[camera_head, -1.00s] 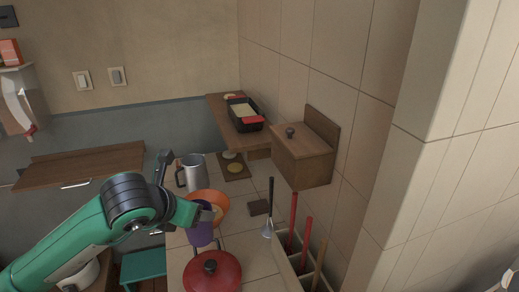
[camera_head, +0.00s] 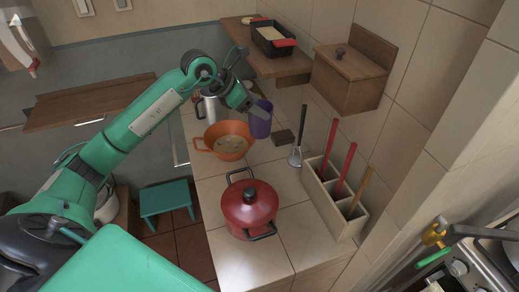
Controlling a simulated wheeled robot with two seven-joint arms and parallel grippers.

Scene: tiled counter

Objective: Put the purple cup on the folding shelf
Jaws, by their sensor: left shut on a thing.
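The purple cup (camera_head: 261,122) is upright, held above the counter beside the orange colander's right side. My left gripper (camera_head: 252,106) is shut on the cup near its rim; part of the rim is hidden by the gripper. A brown wooden shelf board (camera_head: 90,101) is on the left wall. Another brown wooden shelf (camera_head: 262,67) is at the back of the counter and carries a dark dish. I cannot tell for sure which of the two is the folding shelf. My right gripper is not in view.
The orange colander (camera_head: 229,140), a metal jug (camera_head: 211,106) and a red lidded pot (camera_head: 249,205) stand on the tiled counter. A dark baking dish (camera_head: 273,40) occupies the back shelf. A wooden box (camera_head: 350,75) and a utensil holder (camera_head: 332,203) are at the right.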

